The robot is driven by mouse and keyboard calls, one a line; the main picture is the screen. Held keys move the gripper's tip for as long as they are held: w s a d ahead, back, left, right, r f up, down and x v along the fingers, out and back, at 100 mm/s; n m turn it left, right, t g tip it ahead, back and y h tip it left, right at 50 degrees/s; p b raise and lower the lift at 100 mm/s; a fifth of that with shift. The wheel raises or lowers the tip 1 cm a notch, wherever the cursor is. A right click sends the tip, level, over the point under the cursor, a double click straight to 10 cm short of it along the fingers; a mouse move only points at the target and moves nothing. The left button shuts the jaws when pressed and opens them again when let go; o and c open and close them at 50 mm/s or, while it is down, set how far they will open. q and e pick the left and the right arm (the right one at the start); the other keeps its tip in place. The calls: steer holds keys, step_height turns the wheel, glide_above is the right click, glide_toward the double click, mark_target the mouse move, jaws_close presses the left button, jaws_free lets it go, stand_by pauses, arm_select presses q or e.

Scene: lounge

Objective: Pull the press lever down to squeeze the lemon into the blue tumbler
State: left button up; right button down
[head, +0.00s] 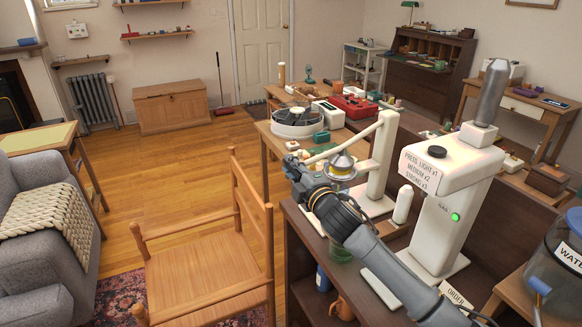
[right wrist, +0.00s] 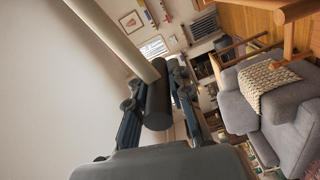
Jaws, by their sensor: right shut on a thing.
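The press (head: 379,160) is white, with a slanting white lever that runs from its top down to the left. My right gripper (head: 298,170) is at the lever's low outer end. In the right wrist view, my right gripper (right wrist: 158,98) has its fingers on both sides of the lever's black grip (right wrist: 157,108), shut on it; the white lever rod (right wrist: 118,38) runs to the upper left. A yellow piece, likely the lemon (head: 342,160), sits in the metal cup of the press behind my forearm. I cannot make out the blue tumbler under the press. My left gripper is not in view.
A white dispenser (head: 440,215) with a green light stands right of the press. A wooden chair (head: 205,260) is in front of the counter's left side. A water tank (head: 560,255) is at the right edge. A blue object (head: 322,278) sits on the shelf below.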

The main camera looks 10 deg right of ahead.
steer(key=c, duration=1.3)
jaws_free()
steer(key=shift+d+f, duration=0.1)
steer(key=shift+f, duration=0.25)
steer(key=shift+o, duration=0.5)
steer(key=shift+w+d, duration=0.1)
steer(key=shift+s+r, duration=0.1)
steer(key=shift+s, duration=0.15)
steer(key=v, duration=1.1)
steer(key=shift+s+d, duration=0.15)
steer(key=shift+s, duration=0.1)
stand_by(0.6)
